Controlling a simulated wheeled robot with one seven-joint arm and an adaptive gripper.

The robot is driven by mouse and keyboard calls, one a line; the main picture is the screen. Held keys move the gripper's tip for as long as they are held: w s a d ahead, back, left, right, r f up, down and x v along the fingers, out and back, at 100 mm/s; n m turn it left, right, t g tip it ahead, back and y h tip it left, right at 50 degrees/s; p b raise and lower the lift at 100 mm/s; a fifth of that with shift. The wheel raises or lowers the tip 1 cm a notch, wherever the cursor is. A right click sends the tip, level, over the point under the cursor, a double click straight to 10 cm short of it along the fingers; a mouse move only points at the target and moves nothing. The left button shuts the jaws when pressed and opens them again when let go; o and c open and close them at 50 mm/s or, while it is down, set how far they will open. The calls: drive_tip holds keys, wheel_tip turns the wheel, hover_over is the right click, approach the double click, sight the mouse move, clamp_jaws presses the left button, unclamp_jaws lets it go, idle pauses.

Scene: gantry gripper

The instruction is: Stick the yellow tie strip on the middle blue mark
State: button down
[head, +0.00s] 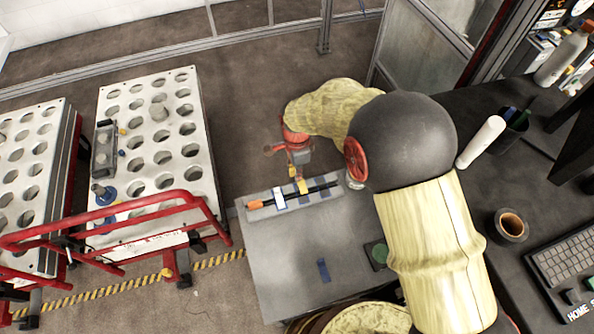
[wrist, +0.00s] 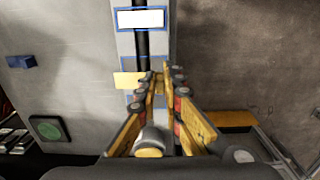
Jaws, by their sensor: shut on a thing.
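A grey strip board (head: 325,195) lies on the table with a black cable (head: 318,189) along it. A white tie strip (head: 279,198) crosses the cable on one blue-outlined mark; it also shows in the wrist view (wrist: 141,18). The yellow tie strip (wrist: 128,80) lies across or just over the cable at the middle blue mark (wrist: 142,57); I cannot tell whether it touches the board. My gripper (wrist: 158,78) points down over it, fingertips shut on its right end. In the head view, my gripper (head: 299,172) stands above the middle of the board.
A blue block (head: 323,270) and a green round button (head: 379,253) sit on the grey table (head: 290,265). An orange end piece (head: 255,204) is at the cable's left end. White perforated racks (head: 150,130) and a red rail (head: 120,225) stand left of the table.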

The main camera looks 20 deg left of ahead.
sight(297, 187)
drive_tip(key=shift+f+b, duration=1.4)
drive_tip(key=shift+f, duration=1.55)
drive_tip(key=shift+f, duration=0.2)
drive_tip(key=c, duration=1.9)
unclamp_jaws()
drive_tip(key=shift+o, duration=0.3)
drive_tip(key=o, duration=0.4)
drive_tip(key=shift+c, duration=0.2)
drive_tip(key=shift+o, duration=0.5)
drive_tip(key=shift+r, duration=0.1)
